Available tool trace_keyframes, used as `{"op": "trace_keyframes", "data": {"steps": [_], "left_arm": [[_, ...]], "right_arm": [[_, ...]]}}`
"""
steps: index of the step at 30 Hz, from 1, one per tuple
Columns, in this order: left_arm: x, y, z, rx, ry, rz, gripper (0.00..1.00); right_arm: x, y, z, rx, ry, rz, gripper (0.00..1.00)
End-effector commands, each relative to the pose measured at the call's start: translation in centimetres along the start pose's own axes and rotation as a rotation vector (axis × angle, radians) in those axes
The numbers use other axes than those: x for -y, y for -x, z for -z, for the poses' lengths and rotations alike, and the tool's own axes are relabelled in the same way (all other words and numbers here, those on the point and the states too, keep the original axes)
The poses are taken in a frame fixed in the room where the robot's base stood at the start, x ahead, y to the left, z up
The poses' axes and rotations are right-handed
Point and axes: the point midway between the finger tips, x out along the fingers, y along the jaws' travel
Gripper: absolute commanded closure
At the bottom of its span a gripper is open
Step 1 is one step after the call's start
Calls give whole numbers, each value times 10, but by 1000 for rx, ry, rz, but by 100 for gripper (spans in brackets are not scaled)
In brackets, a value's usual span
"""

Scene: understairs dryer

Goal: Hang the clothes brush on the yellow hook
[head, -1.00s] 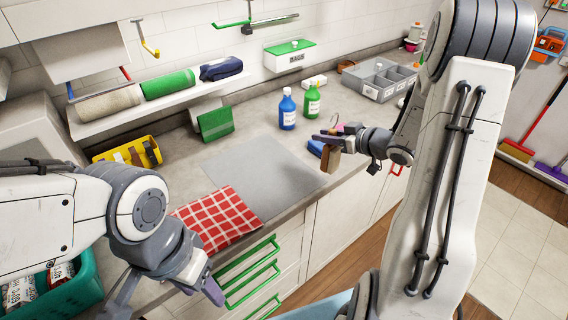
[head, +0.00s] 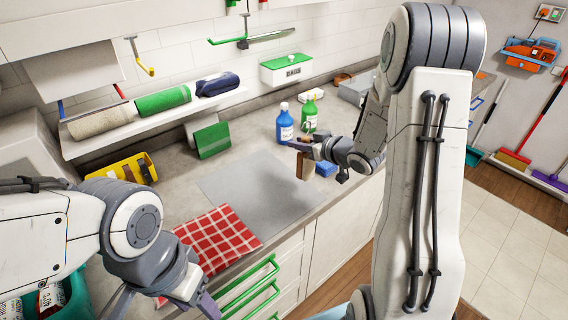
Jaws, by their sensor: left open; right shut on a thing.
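My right gripper (head: 305,150) is shut on the clothes brush (head: 305,166), a brown wooden piece hanging down from the jaws above the counter's front part. Much of the brush is hidden by the gripper. The yellow hook (head: 142,58) is on the tiled wall at the upper left, above the shelf, with nothing on it. It is well to the left of my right gripper and further back. My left gripper (head: 165,308) is low at the left near the counter's front edge, open and empty, partly cut off by the frame's bottom.
A shelf (head: 72,152) with rolled towels runs below the hook. Blue (head: 284,125) and green (head: 309,115) bottles stand behind my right gripper. The grey mat (head: 262,195) is bare; a red checked cloth (head: 217,238) lies beside it.

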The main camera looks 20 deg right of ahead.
Motion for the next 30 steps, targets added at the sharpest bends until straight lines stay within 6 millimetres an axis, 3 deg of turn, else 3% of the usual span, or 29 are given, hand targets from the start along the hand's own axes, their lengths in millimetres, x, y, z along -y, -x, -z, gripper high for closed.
{"op": "trace_keyframes", "data": {"steps": [3, 9, 17, 30], "left_arm": [[0, 2, 0, 0, 0, 0, 45], [0, 5, 0, 0, 0, 0, 45], [-1, 11, 1, 0, 0, 0, 45], [-1, 10, 1, 0, 0, 0, 45]], "right_arm": [[20, -22, -7, 1, 0, 7, 100], [33, -39, -12, -1, 1, 2, 100], [33, -51, -40, 2, -3, -1, 100], [33, -55, -49, -2, 1, -1, 100]]}}
